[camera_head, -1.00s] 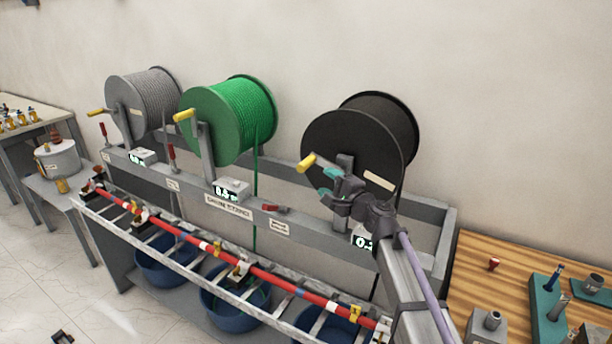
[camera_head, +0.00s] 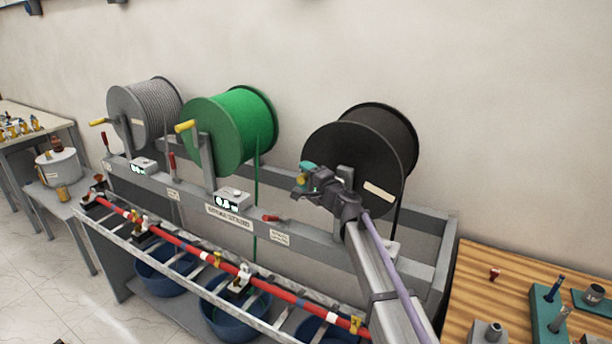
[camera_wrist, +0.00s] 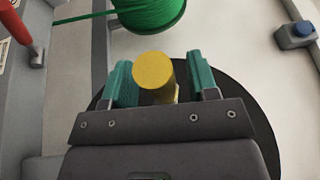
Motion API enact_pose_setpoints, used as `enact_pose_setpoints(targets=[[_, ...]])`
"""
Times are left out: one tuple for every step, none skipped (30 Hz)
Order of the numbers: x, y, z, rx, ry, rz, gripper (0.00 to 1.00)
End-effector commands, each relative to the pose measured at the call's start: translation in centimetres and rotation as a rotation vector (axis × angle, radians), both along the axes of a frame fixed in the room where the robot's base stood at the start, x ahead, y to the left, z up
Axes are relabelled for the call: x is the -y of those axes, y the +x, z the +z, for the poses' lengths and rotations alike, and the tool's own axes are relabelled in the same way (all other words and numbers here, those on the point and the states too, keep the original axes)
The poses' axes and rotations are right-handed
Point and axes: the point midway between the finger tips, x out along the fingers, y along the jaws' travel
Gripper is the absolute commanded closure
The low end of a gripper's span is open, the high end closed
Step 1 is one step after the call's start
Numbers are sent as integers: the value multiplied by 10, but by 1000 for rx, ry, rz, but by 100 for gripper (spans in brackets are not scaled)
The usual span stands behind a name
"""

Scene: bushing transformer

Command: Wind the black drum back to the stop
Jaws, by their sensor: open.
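The black drum (camera_head: 340,140) is the right-hand drum on the rack, with a pale label on its face and a black line hanging down its right side. Its yellow crank handle (camera_wrist: 154,72) lies between the two teal jaws of my gripper in the wrist view, with a visible gap to each jaw. My gripper (camera_head: 305,176) is open around the handle, in front of the drum's left part. In the head view the handle is mostly hidden by the gripper. The black drum's counter is hidden behind my arm.
The green drum (camera_head: 215,130) and grey drum (camera_head: 140,108) stand to the left, each with a yellow-handled crank. Red levers (camera_head: 172,166) rise from the rack rail. A ladder-like tray with a red rod (camera_head: 190,249) runs in front, above blue tubs (camera_head: 165,272). A wooden bench (camera_head: 455,300) stands at right.

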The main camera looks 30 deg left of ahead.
Motion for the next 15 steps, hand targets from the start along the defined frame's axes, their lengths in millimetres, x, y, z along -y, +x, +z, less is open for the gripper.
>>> enact_pose_setpoints(targets=[[0,0,0,0,0,0,46],[0,0,0,0,0,0,46],[1,0,0,0,0,0,46],[1,0,0,0,0,0,46],[1,0,0,0,0,0,49],[1,0,0,0,0,0,53],[1,0,0,0,0,0,56],[1,0,0,0,0,0,59],[1,0,0,0,0,0,63],[1,0,0,-1,0,0,65],[1,0,0,-1,0,0,68],[1,0,0,-1,0,0,72],[1,0,0,-1,0,0,75],[1,0,0,-1,0,0,78],[1,0,0,-1,0,0,82]])
